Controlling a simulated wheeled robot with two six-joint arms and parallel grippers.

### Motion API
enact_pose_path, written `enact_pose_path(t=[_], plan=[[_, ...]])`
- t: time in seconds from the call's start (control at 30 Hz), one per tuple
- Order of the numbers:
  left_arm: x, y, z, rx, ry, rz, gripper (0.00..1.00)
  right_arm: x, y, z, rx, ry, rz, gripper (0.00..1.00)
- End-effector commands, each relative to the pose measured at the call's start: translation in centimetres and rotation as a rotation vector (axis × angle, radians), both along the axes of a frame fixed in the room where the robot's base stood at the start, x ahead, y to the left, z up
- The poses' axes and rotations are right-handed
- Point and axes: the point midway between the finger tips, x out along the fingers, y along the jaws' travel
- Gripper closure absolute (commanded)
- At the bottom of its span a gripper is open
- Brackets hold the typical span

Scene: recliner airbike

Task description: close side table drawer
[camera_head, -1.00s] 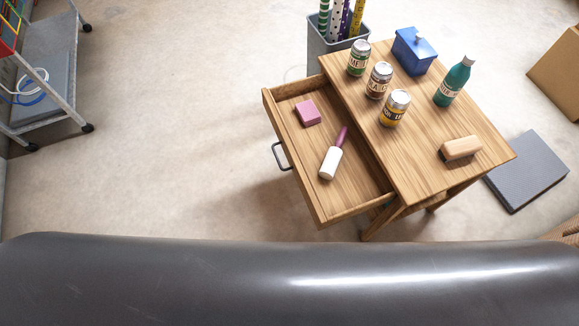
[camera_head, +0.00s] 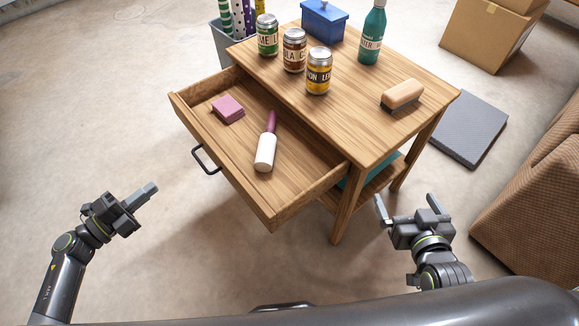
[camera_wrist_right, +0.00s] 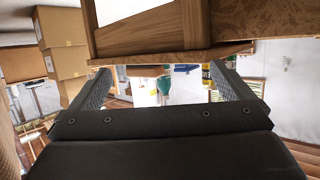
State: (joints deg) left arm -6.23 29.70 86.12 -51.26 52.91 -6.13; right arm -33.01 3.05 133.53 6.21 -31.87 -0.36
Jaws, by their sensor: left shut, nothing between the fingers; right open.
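The wooden side table (camera_head: 372,135) stands ahead of me with its drawer (camera_head: 216,152) pulled well out to the left. The drawer has a dark bar handle (camera_head: 206,160) on its front. Inside lie a pink block (camera_head: 228,109) and a white roller with a purple handle (camera_head: 265,152). My left gripper (camera_head: 150,192) is shut and empty, to the left of the drawer front and apart from it. My right gripper (camera_head: 407,203) is open and empty, in front of the table's right side. In the right wrist view its fingers (camera_wrist_right: 168,88) frame empty space below the table's wooden edge (camera_wrist_right: 150,60).
Three cans (camera_head: 294,50), a blue box (camera_head: 324,20), a teal bottle (camera_head: 372,33) and a brush (camera_head: 401,95) stand on the tabletop. A bin (camera_head: 219,45) is behind. A grey mat (camera_head: 468,128), cardboard boxes (camera_head: 484,40) and a brown woven seat (camera_head: 535,190) are right. Left floor is clear.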

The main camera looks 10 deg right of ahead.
Motion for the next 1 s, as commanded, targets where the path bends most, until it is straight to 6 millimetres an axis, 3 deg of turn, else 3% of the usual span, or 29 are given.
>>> enact_pose_path(t=[0.2,0.43,0.67,1.0], plan=[[-0.9,-1.4,0.1,0.083,-0.077,-0.123,1.0,-0.6,0.4,2.7,-0.002,-0.078,0.007,0.0],[-0.6,-2.1,0.3,0.088,-0.082,-0.131,1.0,-0.6,0.4,3.3,-0.006,-0.095,0.006,0.0],[1.6,-5.3,0.3,0.082,-0.084,-0.129,1.0,0.0,0.3,4.8,-0.03,-0.186,0.004,0.0],[5.4,-11.0,0.2,0.084,-0.081,-0.129,1.0,0.8,0.3,9.3,-0.09,-0.434,0.003,0.0]])
